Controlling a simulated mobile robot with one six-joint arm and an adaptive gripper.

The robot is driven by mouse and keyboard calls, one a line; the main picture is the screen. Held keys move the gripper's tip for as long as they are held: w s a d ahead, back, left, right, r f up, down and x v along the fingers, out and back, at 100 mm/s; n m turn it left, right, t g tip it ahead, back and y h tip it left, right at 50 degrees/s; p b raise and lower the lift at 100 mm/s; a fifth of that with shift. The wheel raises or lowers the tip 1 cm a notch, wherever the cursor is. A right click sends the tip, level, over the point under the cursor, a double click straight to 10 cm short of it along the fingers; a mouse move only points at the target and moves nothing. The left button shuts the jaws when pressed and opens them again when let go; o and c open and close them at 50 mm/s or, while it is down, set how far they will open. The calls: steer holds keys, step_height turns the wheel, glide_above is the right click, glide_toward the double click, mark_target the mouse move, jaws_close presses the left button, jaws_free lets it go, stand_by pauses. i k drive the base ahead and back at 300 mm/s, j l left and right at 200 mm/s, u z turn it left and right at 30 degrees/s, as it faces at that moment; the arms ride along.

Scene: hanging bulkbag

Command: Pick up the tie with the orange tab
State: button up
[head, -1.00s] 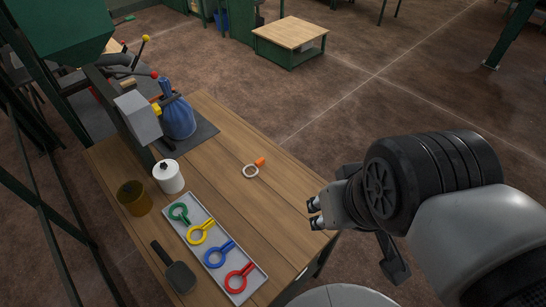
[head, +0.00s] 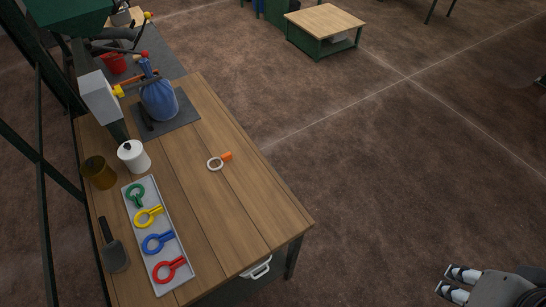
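The tie (head: 214,165) is a white ring lying on the wooden table, with an orange tab (head: 227,157) at its upper right. Nothing touches it, and clear wood lies around it. My gripper (head: 451,283) is at the bottom right corner of the head view, over the floor and well to the right of the table. Its two fingertips are apart with a gap between them, and nothing shows in it. Most of my arm is out of the picture.
On the wooden table (head: 235,210), a grey tray (head: 171,244) holds several coloured rings. Open floor (head: 390,170) lies right of the table.

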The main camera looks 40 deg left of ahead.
mark_target(227, 156)
steer(key=i+l+u, duration=0.4)
steer(key=i, duration=0.4)
steer(key=i+l+u, duration=0.35)
steer(key=i+l, duration=0.4)
steer(key=i+j+u, duration=0.1)
steer(key=u, duration=0.4)
steer(key=i+u, duration=0.2)
steer(key=u, duration=0.25)
steer(key=i+u, duration=0.15)
steer(key=u, duration=0.35)
steer(key=i+u, duration=0.2)
steer(key=u, duration=0.25)
steer(key=i+l+u, duration=0.1)
steer(key=u, duration=0.4)
steer(key=i+u, duration=0.25)
steer(key=u, duration=0.15)
steer(key=i+u, duration=0.2)
steer(key=u, duration=0.2)
steer(key=i+l+u, duration=0.15)
steer(key=u, duration=0.2)
steer(key=i+l+u, duration=0.2)
steer(key=u, duration=0.2)
steer(key=i, duration=0.1)
